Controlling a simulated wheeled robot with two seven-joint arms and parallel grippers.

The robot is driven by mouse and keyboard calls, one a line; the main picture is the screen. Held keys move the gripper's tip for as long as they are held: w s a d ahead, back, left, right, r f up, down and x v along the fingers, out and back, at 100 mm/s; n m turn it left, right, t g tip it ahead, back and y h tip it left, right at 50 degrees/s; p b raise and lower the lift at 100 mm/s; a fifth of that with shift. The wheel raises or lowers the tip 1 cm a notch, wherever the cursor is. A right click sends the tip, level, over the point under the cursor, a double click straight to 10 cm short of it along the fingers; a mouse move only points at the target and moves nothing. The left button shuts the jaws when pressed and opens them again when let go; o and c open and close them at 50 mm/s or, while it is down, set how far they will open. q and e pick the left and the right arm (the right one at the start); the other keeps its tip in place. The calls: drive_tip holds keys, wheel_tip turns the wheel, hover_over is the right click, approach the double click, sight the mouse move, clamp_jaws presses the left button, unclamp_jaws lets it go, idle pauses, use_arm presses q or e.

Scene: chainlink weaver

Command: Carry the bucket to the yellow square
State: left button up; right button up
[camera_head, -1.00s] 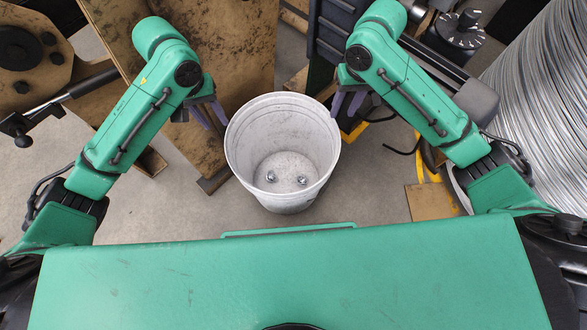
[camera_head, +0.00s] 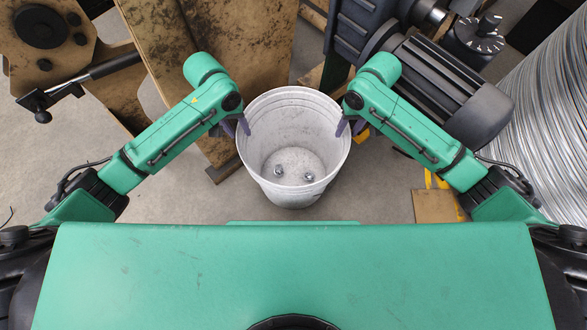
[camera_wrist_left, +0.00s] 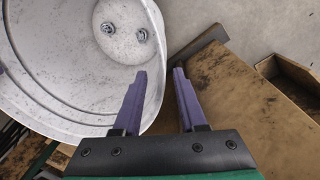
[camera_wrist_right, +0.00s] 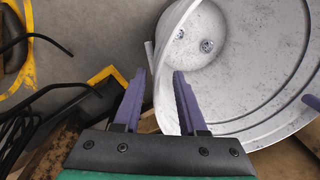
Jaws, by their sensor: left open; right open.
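A whitish, scuffed metal bucket (camera_head: 293,188) stands upright on the floor in the head view, with two small metal pieces (camera_head: 279,171) at its bottom. It also shows in the left wrist view (camera_wrist_left: 60,60) and the right wrist view (camera_wrist_right: 258,85). My left gripper (camera_head: 236,127) is open at its left rim; my right gripper (camera_head: 346,127) is open at its right rim. In each wrist view the bucket's wall passes between the open fingers, which are not closed on it. Yellow markings (camera_wrist_right: 103,74) show in the right wrist view; I cannot tell whether they form the yellow square.
A brown worn panel (camera_head: 225,60) stands behind my left arm. Dark machinery (camera_head: 440,85) lies behind my right arm, and a large wire coil (camera_head: 545,110) stands at the right. A brown plate (camera_head: 435,206) lies on the floor. Bare floor (camera_head: 180,195) surrounds the bucket's near side.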

sight(246, 143)
use_arm(q)
drive_tip(key=f, duration=0.4)
drive_tip(key=shift+d+f, duration=0.2)
drive_tip(key=shift+f, duration=0.1)
use_arm(e)
wheel_tip(246, 143, down, 5)
drive_tip(key=shift+a+r, duration=0.1)
drive_tip(key=shift+a, duration=0.05)
use_arm(q)
clamp_jaws()
use_arm(e)
clamp_jaws()
use_arm(q)
drive_tip(key=shift+w+r, duration=0.1)
use_arm(e)
drive_tip(key=shift+r, duration=0.15)
